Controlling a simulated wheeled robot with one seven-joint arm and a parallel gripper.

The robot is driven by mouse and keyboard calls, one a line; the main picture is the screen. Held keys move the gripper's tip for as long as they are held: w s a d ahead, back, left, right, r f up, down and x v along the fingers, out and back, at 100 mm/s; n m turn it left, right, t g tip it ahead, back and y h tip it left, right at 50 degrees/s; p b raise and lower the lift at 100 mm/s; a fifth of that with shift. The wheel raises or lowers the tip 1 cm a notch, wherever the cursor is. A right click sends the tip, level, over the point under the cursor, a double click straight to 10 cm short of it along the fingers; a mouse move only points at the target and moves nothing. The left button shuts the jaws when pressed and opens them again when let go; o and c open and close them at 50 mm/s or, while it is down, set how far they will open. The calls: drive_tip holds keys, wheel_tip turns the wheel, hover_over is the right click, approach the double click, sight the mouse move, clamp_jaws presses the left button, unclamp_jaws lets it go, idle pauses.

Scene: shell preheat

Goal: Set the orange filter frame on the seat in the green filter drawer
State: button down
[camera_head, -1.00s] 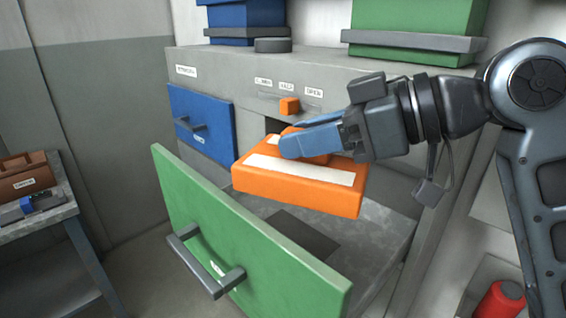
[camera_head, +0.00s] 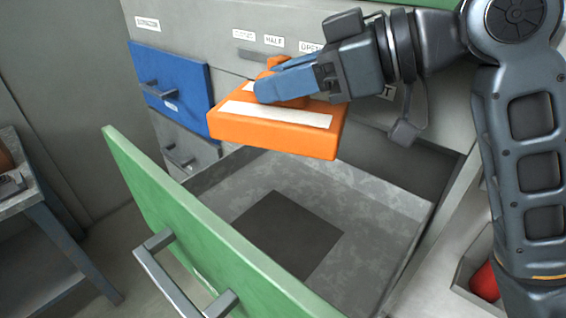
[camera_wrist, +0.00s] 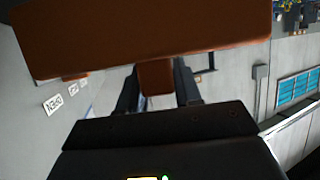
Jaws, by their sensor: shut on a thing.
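The orange filter frame (camera_head: 275,133) is a flat block with white strips and a raised grip on top. My gripper (camera_head: 283,84) has its blue fingers shut on that grip and holds the frame above the open drawer, apart from it. The frame also fills the upper part of the wrist view (camera_wrist: 150,35). The green filter drawer (camera_head: 190,225) is pulled out, with a grey metal inside. A dark square on its floor (camera_head: 286,236), which looks like the seat, lies below the frame and is bare.
A blue drawer (camera_head: 168,88) and a grey drawer (camera_head: 184,150) are shut on the left of the cabinet. The green drawer's front and grey handle (camera_head: 180,280) stand at the near side. A red object (camera_head: 485,282) is at the lower right. A side table (camera_head: 45,230) stands left.

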drive_tip(key=shift+s+f, duration=0.1)
drive_tip(key=shift+f, duration=0.25)
drive_tip(key=shift+f+b, duration=5.45)
drive_tip(key=shift+f, duration=4.25)
drive_tip(key=shift+f+b, duration=0.45)
drive_tip(key=shift+f, duration=0.1)
drive_tip(key=c, duration=0.7)
unclamp_jaws()
